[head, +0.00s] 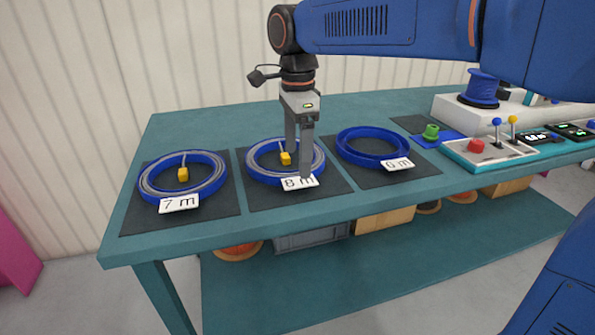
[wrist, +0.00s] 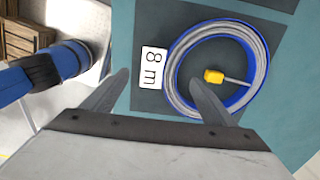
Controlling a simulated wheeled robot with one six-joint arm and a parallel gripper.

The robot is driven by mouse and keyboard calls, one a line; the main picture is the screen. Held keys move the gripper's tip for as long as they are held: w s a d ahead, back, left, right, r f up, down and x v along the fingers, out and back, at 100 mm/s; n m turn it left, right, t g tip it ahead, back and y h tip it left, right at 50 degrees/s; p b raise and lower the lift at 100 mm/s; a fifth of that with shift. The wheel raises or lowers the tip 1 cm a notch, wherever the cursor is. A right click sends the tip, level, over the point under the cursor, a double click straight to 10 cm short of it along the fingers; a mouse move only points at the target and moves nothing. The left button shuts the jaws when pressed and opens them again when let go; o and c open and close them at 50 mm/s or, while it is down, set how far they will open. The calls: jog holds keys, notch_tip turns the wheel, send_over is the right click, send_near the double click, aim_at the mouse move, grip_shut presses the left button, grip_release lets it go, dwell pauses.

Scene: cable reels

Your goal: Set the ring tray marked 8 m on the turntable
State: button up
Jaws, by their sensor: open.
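The ring tray marked 8 m (head: 257,176) is a blue ring holding a coil of grey cable with a yellow connector (head: 286,159). It lies on a dark mat in the middle of three trays, with its white 8 m label (head: 300,182) at the front. The tray also shows in the wrist view (wrist: 262,62), with the label (wrist: 153,68) beside it. My gripper (head: 299,163) is open and empty, pointing down over the tray's near right side by the label. In the wrist view one finger overlaps the ring; contact cannot be told. I cannot clearly identify the turntable.
A 7 m tray (head: 150,190) with cable is left; an empty blue ring (head: 343,148) with a hard-to-read label is right. Further right are a green knob (head: 431,131), a control box (head: 490,153) with levers, and a blue spool (head: 482,90) on a white base.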

aim_at(297, 178)
jog(key=shift+f, duration=2.7)
grip_shut()
jog(key=shift+r, duration=0.2)
jog(key=shift+r, duration=0.55)
jog(key=shift+r, duration=0.45)
